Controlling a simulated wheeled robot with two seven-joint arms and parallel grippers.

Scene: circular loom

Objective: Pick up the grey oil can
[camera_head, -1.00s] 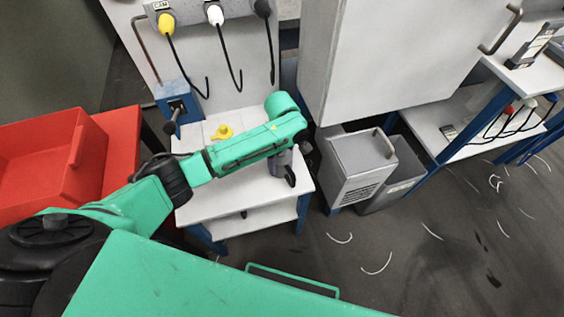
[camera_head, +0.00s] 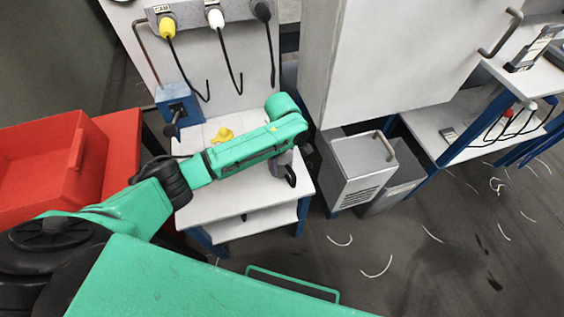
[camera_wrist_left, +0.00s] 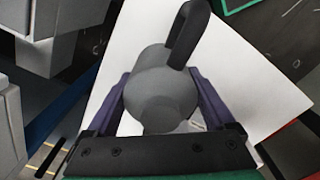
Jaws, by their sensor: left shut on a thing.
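The grey oil can (camera_wrist_left: 158,85) sits between the purple fingers of my left gripper (camera_wrist_left: 163,88) in the left wrist view, with its looped handle (camera_wrist_left: 188,32) pointing up in that picture. The fingers are closed on the can's two sides. In the head view the left gripper (camera_head: 284,160) is over the right side of the small white table (camera_head: 235,196). My forearm covers most of the can there, and only its dark handle (camera_head: 290,176) shows clearly. Whether the can touches the tabletop is hard to tell. My right gripper is in neither view.
A yellow can-like object (camera_head: 222,135) stands on the table behind my left arm. A red bin (camera_head: 88,150) is at the left. Cables hang from a panel (camera_head: 210,20) behind the table. Grey bins (camera_head: 362,165) stand to the right, and scraps lie on the floor.

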